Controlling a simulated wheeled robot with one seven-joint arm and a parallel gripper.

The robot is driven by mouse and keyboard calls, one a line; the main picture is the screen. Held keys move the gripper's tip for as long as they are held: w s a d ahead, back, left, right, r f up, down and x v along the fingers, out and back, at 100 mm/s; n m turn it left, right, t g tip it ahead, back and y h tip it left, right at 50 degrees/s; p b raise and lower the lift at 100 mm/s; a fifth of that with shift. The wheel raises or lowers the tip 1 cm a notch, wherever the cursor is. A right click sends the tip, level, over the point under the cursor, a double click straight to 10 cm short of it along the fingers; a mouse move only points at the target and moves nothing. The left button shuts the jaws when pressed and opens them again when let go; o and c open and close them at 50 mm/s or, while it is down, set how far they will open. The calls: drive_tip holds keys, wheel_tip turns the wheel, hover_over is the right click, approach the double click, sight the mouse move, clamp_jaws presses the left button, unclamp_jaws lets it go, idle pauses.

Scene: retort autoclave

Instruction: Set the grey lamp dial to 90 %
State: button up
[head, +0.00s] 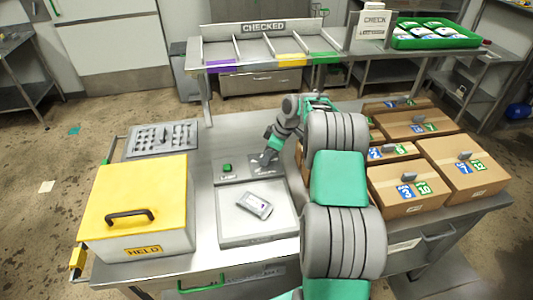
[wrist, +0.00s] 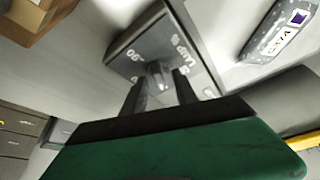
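The lamp panel (wrist: 130,50) is a dark grey plate in the wrist view, lettered "LAMP %" and "90". The small grey lamp dial (wrist: 158,72) stands on it, between the fingertips of my gripper (wrist: 160,82). The two dark fingers are apart, one on each side of the dial, with a gap seeming to show; contact is not clear. The dial's exact setting cannot be read. In the head view my gripper (head: 268,157) is over the grey panel strip behind the light plate, and it hides the dial.
A grey device (head: 255,205) lies on the light plate (head: 245,233). A green button (head: 227,168) is left of my gripper. A yellow-lidded box (head: 135,195) stands at left, and cardboard boxes (head: 405,185) at right. A "CHECKED" rack (head: 262,45) is behind.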

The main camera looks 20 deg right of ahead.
drive_tip(key=shift+c, duration=0.5)
clamp_jaws()
